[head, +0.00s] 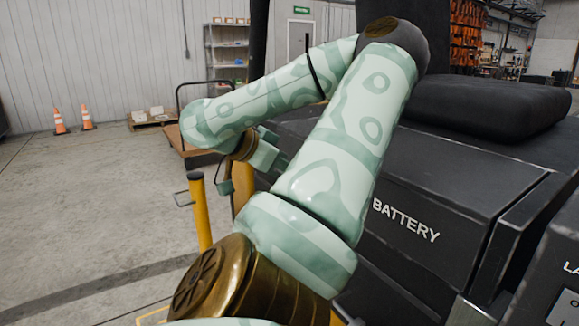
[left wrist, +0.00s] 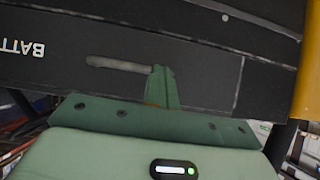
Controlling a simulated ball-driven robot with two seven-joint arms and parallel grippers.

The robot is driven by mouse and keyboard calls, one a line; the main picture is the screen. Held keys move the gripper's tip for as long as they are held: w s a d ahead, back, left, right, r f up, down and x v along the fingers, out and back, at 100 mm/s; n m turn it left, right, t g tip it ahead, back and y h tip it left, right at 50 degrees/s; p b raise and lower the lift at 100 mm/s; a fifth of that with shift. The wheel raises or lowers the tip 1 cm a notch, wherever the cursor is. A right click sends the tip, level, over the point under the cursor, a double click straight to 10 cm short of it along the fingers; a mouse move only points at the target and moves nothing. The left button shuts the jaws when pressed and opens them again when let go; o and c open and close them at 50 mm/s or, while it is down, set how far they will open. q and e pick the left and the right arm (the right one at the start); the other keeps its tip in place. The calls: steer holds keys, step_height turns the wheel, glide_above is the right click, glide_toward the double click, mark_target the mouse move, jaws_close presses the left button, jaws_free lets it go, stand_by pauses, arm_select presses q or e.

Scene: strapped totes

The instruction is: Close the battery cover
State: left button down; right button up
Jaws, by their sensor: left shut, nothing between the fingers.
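The dark battery cover (head: 440,205) with white BATTERY lettering is on the side of a black machine, right of my arm in the head view. In the left wrist view the battery cover (left wrist: 205,65) appears upside down, with a grey elongated handle or slot (left wrist: 120,64) on its face. My left gripper (left wrist: 163,78) is shut and empty, its green fingers up against or very near the cover beside the right end of that grey shape; contact cannot be told. My right gripper is not shown.
A black seat (head: 485,105) sits above the cover. A yellow post (head: 200,212) stands left of the machine. A cart (head: 195,140), shelf (head: 228,55) and orange cones (head: 59,122) are farther back. The floor at left is clear.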

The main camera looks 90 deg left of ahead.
arm_select(q)
steer(key=shift+d+f, duration=0.3)
steer(key=shift+f, duration=0.5)
